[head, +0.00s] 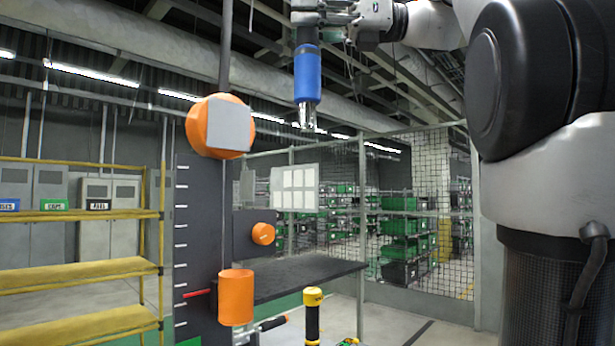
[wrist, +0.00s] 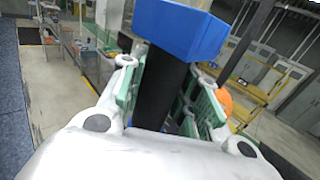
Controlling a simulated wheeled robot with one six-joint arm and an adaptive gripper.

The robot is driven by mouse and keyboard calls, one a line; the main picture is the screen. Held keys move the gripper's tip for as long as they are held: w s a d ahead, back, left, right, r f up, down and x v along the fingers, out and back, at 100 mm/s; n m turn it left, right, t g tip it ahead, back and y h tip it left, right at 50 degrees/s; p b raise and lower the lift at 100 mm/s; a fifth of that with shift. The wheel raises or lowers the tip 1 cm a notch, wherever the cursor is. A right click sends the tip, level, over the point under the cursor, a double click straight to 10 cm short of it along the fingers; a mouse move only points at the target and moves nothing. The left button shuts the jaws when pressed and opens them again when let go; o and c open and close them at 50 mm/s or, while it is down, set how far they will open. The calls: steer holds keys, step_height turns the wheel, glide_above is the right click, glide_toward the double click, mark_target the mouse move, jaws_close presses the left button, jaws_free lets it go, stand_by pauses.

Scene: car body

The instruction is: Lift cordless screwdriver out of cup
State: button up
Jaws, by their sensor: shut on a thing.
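My gripper (head: 322,14) is at the top of the head view, shut on the cordless screwdriver (head: 307,74). The screwdriver hangs with its blue body down and a metal tip below, in open air. In the wrist view, the gripper's green-padded fingers (wrist: 166,92) stand on both sides of its black handle (wrist: 160,98), with a blue block (wrist: 182,28) beyond. An orange cup (head: 236,298) is low in the head view, well below and left of the screwdriver, apart from it. The inside of the cup is hidden.
A large orange round part with a grey face (head: 218,125) hangs on a pole left of the screwdriver. A dark shelf (head: 305,275) and a yellow-and-black post (head: 313,318) are below. Yellow racks (head: 80,270) stand left; a mesh fence (head: 420,210) stands behind.

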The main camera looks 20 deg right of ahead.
steer(key=shift+r, duration=1.1)
